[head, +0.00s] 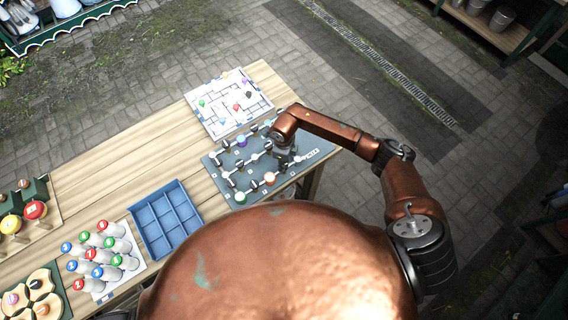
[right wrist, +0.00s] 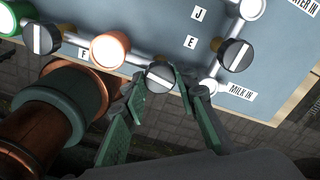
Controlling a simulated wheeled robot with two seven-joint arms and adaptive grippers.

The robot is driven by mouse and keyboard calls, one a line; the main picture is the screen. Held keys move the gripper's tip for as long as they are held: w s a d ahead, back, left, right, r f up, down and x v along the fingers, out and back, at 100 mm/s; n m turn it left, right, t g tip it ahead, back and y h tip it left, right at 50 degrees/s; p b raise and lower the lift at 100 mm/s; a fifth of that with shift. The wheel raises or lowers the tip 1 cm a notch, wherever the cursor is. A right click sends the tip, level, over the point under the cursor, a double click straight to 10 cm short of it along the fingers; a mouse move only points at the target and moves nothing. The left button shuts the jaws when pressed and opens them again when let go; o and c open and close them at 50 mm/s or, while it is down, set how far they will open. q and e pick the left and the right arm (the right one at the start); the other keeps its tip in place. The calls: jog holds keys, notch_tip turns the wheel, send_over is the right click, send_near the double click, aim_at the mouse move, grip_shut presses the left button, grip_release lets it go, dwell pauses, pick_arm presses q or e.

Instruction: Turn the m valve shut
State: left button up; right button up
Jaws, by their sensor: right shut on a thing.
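The grey-blue valve board (head: 222,161) lies on the wooden table with pipes, dark knobs and coloured caps. My right gripper (head: 285,158) is over its right part, reaching down. In the right wrist view my right gripper (right wrist: 161,82) is shut on a dark valve knob (right wrist: 160,73) with a pale bar across its top, set on a pipe near the board's edge. No label for this knob is readable, so I cannot tell whether it is the m valve. My left gripper is not in view.
Beside the held knob are an orange-ringed cap (right wrist: 109,47) and another dark knob (right wrist: 235,54) near the E label. A white maze board (head: 210,122), a blue divided tray (head: 148,215) and several capped bottles (head: 107,272) stand on the table (head: 105,172).

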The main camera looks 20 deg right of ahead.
jog(key=m+b, duration=0.1)
jog(key=m, duration=0.2)
jog(key=shift+m, duration=0.3)
jog(key=m+b, duration=0.1)
jog(key=m, duration=0.3)
jog(key=shift+m, duration=0.3)
jog(key=m+b, duration=0.1)
jog(key=m, duration=0.2)
jog(key=shift+m, duration=0.3)
jog(key=m, duration=0.4)
jog(key=shift+m, duration=0.3)
jog(key=o, duration=1.2)
jog(key=shift+c, duration=0.2)
